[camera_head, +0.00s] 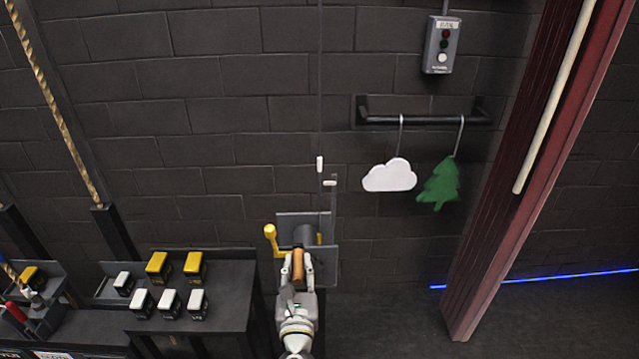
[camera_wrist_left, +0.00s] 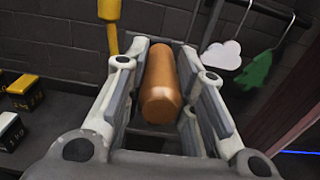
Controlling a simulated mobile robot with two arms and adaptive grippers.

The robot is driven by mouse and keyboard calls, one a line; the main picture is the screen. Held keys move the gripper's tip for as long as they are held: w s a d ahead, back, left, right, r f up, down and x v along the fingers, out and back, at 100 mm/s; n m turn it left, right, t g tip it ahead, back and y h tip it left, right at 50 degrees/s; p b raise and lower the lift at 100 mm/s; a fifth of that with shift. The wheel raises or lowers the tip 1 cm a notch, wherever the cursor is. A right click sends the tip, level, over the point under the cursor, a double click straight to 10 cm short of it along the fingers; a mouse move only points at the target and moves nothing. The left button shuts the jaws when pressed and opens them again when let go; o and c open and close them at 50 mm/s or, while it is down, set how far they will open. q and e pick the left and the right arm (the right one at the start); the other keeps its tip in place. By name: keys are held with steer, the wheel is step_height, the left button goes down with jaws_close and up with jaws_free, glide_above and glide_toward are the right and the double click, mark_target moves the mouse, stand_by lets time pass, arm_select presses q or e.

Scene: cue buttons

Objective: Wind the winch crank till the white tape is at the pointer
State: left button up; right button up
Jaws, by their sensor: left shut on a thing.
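The winch (camera_head: 304,235) is mounted low on the dark block wall, with a dark drum and a grey plate. Its crank handle, an orange-brown wooden grip (camera_head: 297,266), points toward me. My left gripper (camera_head: 298,268) is shut on this grip; the left wrist view shows the grip (camera_wrist_left: 160,85) between the fingers. A thin line runs up the wall from the winch. A white tape mark (camera_head: 320,164) is on that line. A small white pointer (camera_head: 329,183) sits on a dark post, slightly below and right of the tape. My right gripper is not in view.
A yellow lever with a knob (camera_head: 271,236) stands just left of the winch. A dark bench (camera_head: 230,290) with several yellow and white blocks is at left. A white cloud (camera_head: 389,176) and green tree (camera_head: 439,184) hang from a rail.

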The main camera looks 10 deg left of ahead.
arm_select(q)
steer(key=shift+d+f, duration=0.25)
steer(key=shift+f, duration=0.1)
